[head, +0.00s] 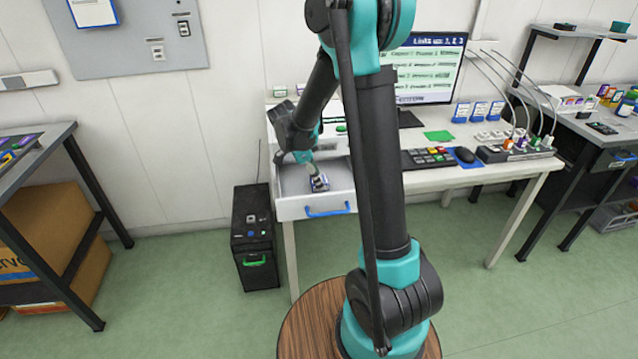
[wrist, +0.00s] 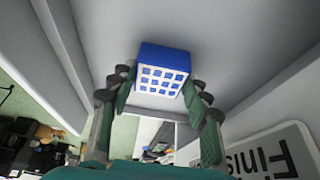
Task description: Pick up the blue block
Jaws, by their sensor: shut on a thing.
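The blue block (wrist: 165,60), with a white grid pattern on one face, is between the fingers of my gripper (wrist: 160,88) in the wrist view. The fingers are closed against its two sides. In the head view my gripper (head: 312,170) reaches down into the open drawer (head: 292,212) of the white desk, with the small block (head: 319,184) at its tip. The drawer's grey inner surface lies behind the block in the wrist view. I cannot tell whether the block touches the drawer floor.
A black computer tower (head: 255,235) stands left of the desk. A monitor (head: 428,72), keyboard (head: 428,157) and mouse (head: 464,154) are on the desktop. The green floor in front is mostly clear.

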